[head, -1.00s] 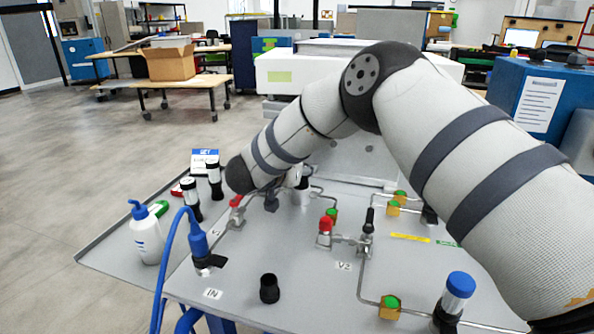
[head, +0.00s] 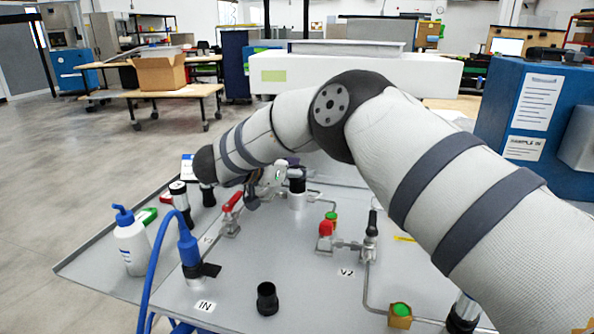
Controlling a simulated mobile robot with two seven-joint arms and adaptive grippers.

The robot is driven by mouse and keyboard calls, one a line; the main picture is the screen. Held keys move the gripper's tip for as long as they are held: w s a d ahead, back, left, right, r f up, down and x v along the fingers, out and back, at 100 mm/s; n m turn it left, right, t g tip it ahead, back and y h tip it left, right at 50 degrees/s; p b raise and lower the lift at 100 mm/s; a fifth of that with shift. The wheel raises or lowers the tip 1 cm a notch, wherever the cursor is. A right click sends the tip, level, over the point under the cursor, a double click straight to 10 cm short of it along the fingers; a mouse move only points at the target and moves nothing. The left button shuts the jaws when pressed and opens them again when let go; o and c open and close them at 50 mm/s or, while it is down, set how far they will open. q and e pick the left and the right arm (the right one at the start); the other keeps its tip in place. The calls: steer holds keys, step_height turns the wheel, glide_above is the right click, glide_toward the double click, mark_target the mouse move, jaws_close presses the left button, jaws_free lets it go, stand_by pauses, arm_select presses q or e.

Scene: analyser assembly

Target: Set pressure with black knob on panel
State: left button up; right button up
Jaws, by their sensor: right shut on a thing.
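The grey panel (head: 320,275) carries pipes, valves and fittings. A black knob (head: 297,181) tops a silver cylinder (head: 296,200) near the panel's back. My right arm reaches across the panel from the right, and my right gripper (head: 286,176) is at this black knob, shut on it. The wrist hides much of the gripper, and the fingers are small in view. My left gripper is not in view.
A red-handled valve (head: 231,203) stands left of the knob, and another red knob (head: 325,229) stands near V2. A loose-looking black cup (head: 267,298) stands at the front. A blue hose (head: 158,262) rises at the left, beside a white bottle (head: 130,243).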

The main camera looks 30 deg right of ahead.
steer(key=o, duration=1.2)
steer(key=shift+d+f, duration=0.1)
steer(key=v, duration=1.2)
